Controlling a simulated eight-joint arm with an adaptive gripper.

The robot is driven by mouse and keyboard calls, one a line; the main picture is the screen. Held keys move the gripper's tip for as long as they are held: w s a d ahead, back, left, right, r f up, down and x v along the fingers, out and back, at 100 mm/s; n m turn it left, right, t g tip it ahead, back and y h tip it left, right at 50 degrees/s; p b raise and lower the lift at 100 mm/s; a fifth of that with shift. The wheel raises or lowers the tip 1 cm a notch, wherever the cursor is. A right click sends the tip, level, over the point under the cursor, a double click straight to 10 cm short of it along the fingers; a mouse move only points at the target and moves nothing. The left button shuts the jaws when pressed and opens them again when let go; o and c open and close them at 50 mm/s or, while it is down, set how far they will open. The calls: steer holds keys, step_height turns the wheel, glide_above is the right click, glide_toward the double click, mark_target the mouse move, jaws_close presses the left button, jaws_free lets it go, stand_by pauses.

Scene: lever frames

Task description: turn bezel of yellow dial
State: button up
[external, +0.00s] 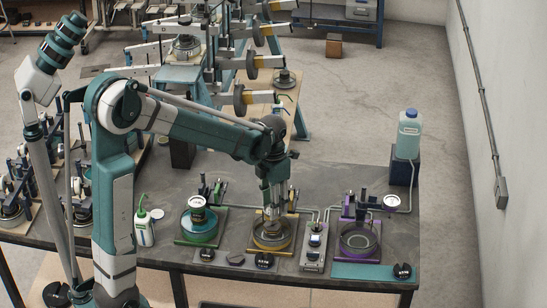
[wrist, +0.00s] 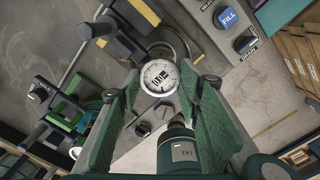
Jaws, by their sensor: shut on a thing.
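In the wrist view, the dial (wrist: 159,76) has a white face with dark markings and a thin bezel. The green fingers of my gripper (wrist: 160,88) stand on either side of the dial, shut on its bezel. The exact contact at the fingertips is hard to see. Yellow parts (wrist: 122,45) show beside the dial.
A green station (external: 200,238) stands to the left and a purple station (external: 359,252) to the right. A grey control box (external: 313,246) sits close to the yellow station; its blue FILL button (wrist: 227,18) shows in the wrist view. A bottle (external: 409,135) stands at the back right.

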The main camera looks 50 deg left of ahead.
steer(key=o, duration=0.9)
steer(key=shift+r, duration=0.2)
steer(key=shift+r, duration=5.8)
